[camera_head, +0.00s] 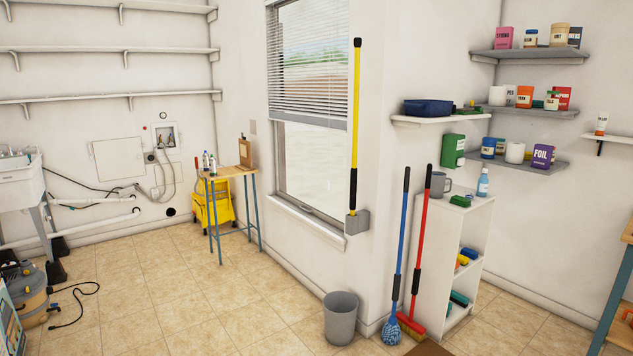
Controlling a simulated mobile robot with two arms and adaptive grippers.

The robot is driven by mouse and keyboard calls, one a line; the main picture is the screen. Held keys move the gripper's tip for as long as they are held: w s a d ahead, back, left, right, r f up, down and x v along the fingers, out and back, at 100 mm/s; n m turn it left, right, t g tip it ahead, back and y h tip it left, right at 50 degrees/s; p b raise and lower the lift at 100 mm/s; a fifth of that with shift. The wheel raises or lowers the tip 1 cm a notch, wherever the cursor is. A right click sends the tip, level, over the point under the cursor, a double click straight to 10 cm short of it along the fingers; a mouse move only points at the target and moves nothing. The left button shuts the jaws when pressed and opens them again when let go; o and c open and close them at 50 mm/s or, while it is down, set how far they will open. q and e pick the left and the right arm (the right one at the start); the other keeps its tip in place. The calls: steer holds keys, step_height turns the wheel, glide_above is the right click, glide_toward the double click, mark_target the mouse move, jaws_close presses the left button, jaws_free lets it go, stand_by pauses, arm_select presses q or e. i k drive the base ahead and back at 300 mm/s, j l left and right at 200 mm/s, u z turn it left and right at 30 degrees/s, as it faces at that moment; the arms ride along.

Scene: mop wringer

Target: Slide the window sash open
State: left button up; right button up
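The window (308,165) is in the wall at the middle of the head view, seen at a slant. White blinds (310,70) cover its upper half and hide the upper sash and the meeting rail. The lower glass is uncovered and pale. The lower sash appears to sit down near the sill (300,217), but I cannot tell for sure whether it is fully closed. No handle or latch can be made out. Neither of my grippers is in view.
A yellow pole (355,115) stands upright in a grey wall holder (357,223) at the window's right edge. A grey bin (341,317) is on the floor below. A small table (228,174) and yellow mop bucket (205,206) stand left. The tiled floor before the window is clear.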

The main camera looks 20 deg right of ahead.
mark_target(323, 216)
steer(key=i+z, duration=0.1)
steer(key=i, duration=3.35)
